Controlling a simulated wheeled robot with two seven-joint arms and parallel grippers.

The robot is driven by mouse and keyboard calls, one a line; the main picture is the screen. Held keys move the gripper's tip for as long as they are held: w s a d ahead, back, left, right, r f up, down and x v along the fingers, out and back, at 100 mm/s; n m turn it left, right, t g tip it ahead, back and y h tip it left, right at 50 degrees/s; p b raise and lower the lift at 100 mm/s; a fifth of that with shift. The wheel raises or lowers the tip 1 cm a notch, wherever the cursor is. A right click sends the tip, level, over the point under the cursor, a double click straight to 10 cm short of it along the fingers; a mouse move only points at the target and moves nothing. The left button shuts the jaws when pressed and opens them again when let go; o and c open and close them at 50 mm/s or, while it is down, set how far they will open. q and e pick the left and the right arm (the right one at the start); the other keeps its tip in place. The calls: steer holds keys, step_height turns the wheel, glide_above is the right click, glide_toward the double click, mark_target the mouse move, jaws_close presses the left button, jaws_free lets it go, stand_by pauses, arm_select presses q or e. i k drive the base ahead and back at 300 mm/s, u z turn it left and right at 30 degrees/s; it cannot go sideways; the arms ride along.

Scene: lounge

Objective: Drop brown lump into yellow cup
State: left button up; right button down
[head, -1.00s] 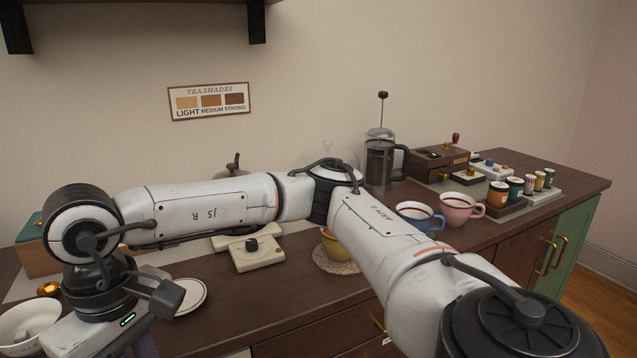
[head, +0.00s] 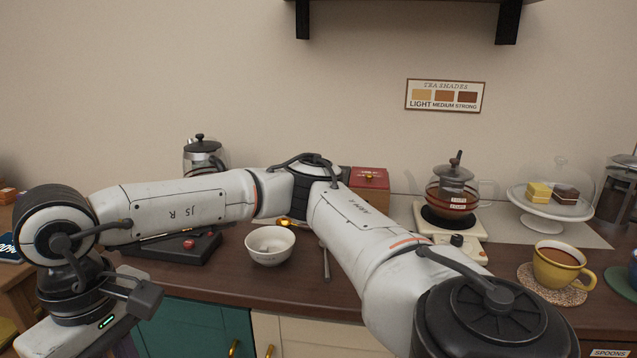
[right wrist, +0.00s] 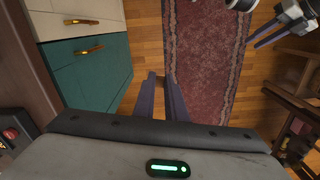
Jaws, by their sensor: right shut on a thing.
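The yellow cup (head: 557,269) stands upright on a speckled coaster (head: 525,287) at the right of the head view, with brown liquid inside. My right gripper (right wrist: 160,76) is over the floor in front of the cabinets, far left of the cup. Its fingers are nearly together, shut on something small. The brown lump cannot be made out between the fingertips against the wooden floor. In the head view the fingers are mostly cut off below the frame. My left gripper (right wrist: 268,36) shows at the upper right of the wrist view, far off; its opening is unclear.
A white bowl (head: 270,246) stands near the counter's front edge. A cake stand (head: 548,209) is behind the cup. A red rug (right wrist: 205,60) covers part of the floor.

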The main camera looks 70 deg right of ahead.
mark_target(556, 277)
steer(key=k, duration=1.55)
steer(key=z, duration=1.15)
